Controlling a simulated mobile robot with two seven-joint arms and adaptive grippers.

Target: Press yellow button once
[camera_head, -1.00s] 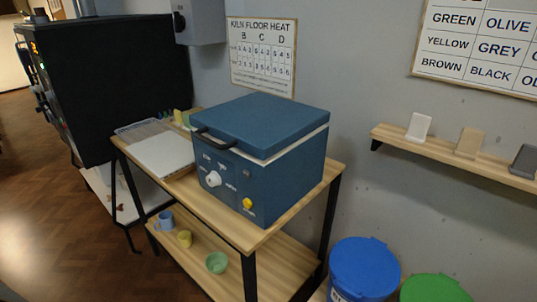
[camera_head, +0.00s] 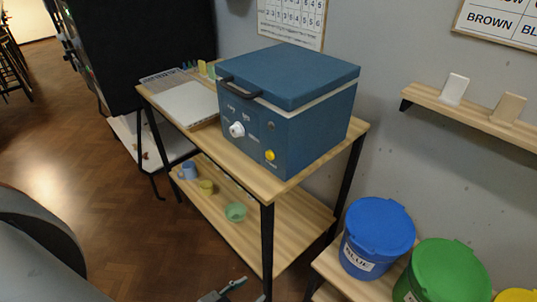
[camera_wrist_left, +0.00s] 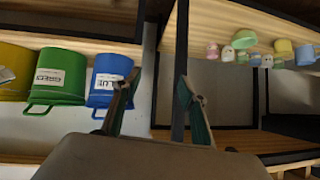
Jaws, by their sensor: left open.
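The yellow button (camera_head: 270,155) is a small round knob low on the right part of the front panel of a blue kiln-like box (camera_head: 312,125). A white dial (camera_head: 237,129) is on the same panel, to its left. The box stands on the wooden top of a black-framed table, its lid shut. My left gripper (camera_head: 224,291) just shows at the bottom edge of the head view, below and in front of the table, well apart from the button. In the left wrist view its two fingers (camera_wrist_left: 158,92) are spread with nothing between them. The button is not seen there.
A pale flat slab (camera_head: 187,103) lies left of the box. Small cups and a green bowl (camera_head: 236,212) stand on the lower shelf. A blue bucket (camera_head: 377,238) and a green bucket (camera_head: 442,272) stand at the right. The floor before the table is clear.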

